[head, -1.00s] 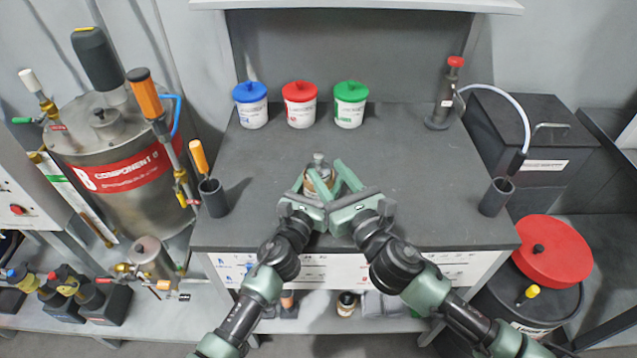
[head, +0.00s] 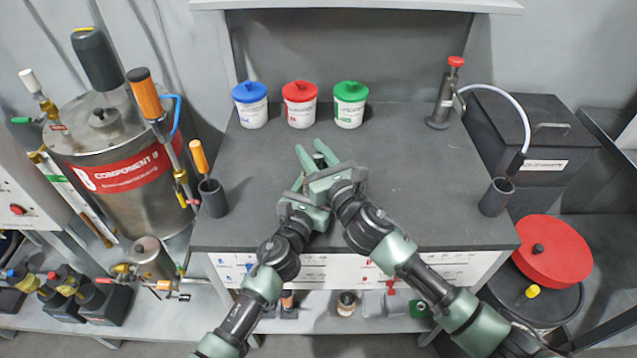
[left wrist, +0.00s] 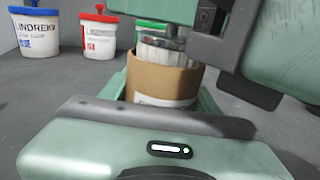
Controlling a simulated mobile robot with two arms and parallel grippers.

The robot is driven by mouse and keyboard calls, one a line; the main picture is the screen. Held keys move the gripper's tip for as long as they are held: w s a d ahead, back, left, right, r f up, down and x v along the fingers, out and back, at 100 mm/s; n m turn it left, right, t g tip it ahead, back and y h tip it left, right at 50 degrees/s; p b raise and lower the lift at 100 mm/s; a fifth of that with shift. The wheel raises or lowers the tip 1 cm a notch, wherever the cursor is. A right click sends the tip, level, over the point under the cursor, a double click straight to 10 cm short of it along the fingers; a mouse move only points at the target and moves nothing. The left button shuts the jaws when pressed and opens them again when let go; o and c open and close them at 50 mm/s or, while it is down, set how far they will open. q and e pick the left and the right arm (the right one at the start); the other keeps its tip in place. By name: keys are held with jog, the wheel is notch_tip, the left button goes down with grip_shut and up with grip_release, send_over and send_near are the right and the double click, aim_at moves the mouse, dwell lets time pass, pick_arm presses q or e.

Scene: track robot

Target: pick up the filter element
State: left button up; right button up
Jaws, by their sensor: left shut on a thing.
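A brown cylinder (left wrist: 160,79) with a pale label stands upright in the left wrist view. A clear, ribbed part (left wrist: 158,47) rises from its top; I cannot tell which of these is the filter element. My left gripper (left wrist: 165,100) is shut on the brown cylinder, with its fingers at its sides. In the head view the cylinder is mostly hidden, and a small dark top (head: 319,160) shows. My right gripper (head: 314,153) is above it, with its fingers apart on both sides of that top. The right gripper's body hides part of the left one.
Blue-lidded (head: 250,105), red-lidded (head: 300,105) and green-lidded (head: 350,105) tubs stand at the bench's back. A dark pump bottle (head: 442,100) is back right. Dark cups stand left (head: 213,198) and right (head: 496,197).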

grip_shut()
dwell(1.2)
